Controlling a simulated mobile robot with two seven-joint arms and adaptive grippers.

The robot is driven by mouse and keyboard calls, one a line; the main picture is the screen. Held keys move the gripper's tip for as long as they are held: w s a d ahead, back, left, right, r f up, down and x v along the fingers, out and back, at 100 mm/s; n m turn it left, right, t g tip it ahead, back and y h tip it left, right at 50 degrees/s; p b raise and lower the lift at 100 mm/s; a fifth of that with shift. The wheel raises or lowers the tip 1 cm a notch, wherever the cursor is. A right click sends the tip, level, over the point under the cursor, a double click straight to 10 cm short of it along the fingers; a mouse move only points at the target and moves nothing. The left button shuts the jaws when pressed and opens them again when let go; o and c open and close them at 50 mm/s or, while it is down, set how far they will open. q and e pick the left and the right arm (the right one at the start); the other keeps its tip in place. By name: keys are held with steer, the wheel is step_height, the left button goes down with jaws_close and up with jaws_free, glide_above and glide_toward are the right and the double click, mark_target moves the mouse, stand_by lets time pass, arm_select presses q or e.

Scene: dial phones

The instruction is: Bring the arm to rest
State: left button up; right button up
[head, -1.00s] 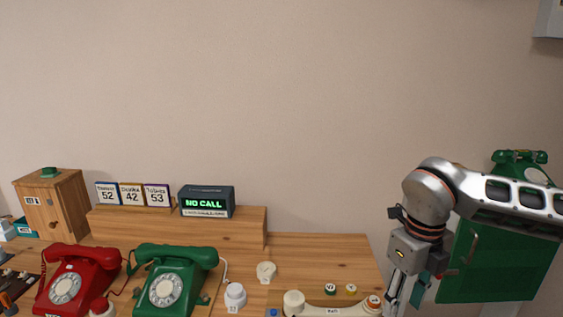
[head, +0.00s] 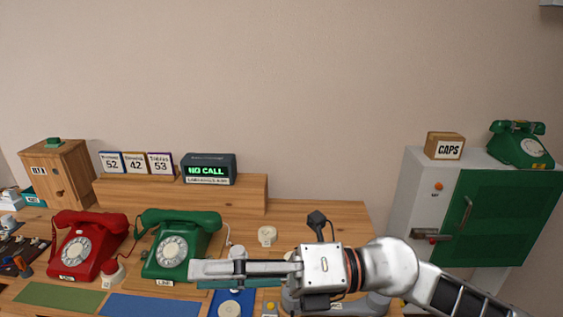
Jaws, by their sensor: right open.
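My right arm comes in from the lower right, and its gripper (head: 200,272) points left across the front of the table, with its fingers seen from the side. The fingers look empty, and they lie in front of the lower right part of the green dial phone (head: 172,240); I cannot tell whether they touch it. The red dial phone (head: 82,243) stands to the left of the green one, clear of the gripper. My left gripper is not in view.
A display reading NO CALL (head: 208,169) stands on a wooden shelf (head: 240,193). A grey cabinet with a green door (head: 500,217) at right bears a CAPS box (head: 445,146) and another green phone (head: 520,147). Green (head: 58,296) and blue (head: 150,305) mats lie in front.

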steer(key=w+d+r+m+t+y, duration=0.3)
steer(key=w+r+m+t+y, duration=0.1)
steer(key=r+m+t, duration=0.2)
steer(key=w+d+f+m+t+h, duration=0.1)
steer(key=w+d+m+t+h, duration=0.9)
steer(key=m+t, duration=0.5)
steer(key=w+d+f+m+h, duration=0.2)
steer(key=d+f+m+h, duration=1)
steer(key=d+f, duration=0.45)
steer(key=s+d+f+m+g+h, duration=0.25)
steer(key=s+d+f+g, duration=0.35)
steer(key=s+d+f, duration=0.35)
steer(key=s+d+f+m+g+h, duration=0.1)
steer(key=s+d+f+g+h, duration=0.2)
steer(key=s+d+f+g, duration=0.6)
steer(key=a+f+m+t+y, duration=0.2)
steer(key=a+f+t+y, duration=0.4)
steer(key=a+f, duration=1.1)
steer(key=shift+w+a+f+t+y, duration=0.2)
steer(key=shift+w+a+t+y, duration=0.2)
steer(key=shift+a+y, duration=0.5)
